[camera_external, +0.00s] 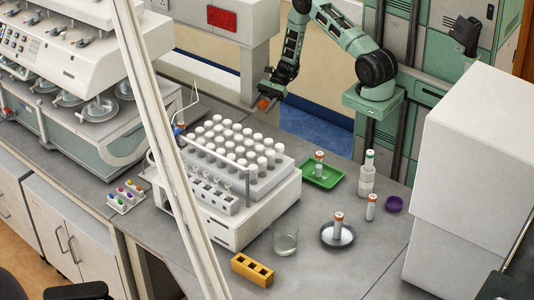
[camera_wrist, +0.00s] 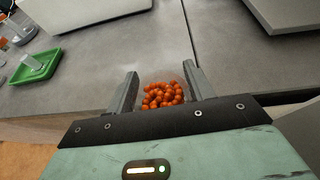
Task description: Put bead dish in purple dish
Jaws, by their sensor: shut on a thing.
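The bead dish (camera_wrist: 162,95) is a small clear dish full of orange beads. In the wrist view it sits between the two fingers of my gripper (camera_wrist: 160,78), which is shut on it. In the external view my gripper (camera_external: 268,94) is at the top middle with the orange beads (camera_external: 263,103) at its tip, behind the white rack machine. The purple dish (camera_external: 393,204) lies on the bench at the right, well apart from my gripper. It is not seen in the wrist view.
A green tray (camera_external: 334,180) holding a vial, a white bottle (camera_external: 367,182), a standing vial (camera_external: 371,207) and a metal dish (camera_external: 327,238) with a vial stand near the purple dish. The rack machine (camera_external: 268,213) and a large white box (camera_external: 465,185) flank this area.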

